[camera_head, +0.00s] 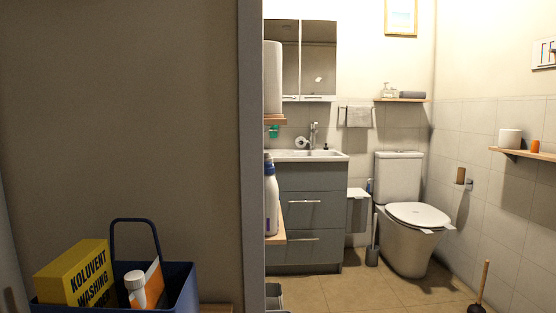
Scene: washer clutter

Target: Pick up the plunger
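The plunger (483,284) stands on the tiled floor at the lower right, close to the right wall. Its wooden handle points up and leans slightly, and its dark cup is at the bottom, near the picture's lower edge. My gripper does not show in this view.
A wall edge (251,160) fills the left half up to the doorway. A blue caddy (183,287) with a yellow washing box (76,275) stands at the lower left. Beyond are a grey vanity (310,212), a toilet (408,225) and a brush holder (372,255). Floor (345,292) before the toilet is clear.

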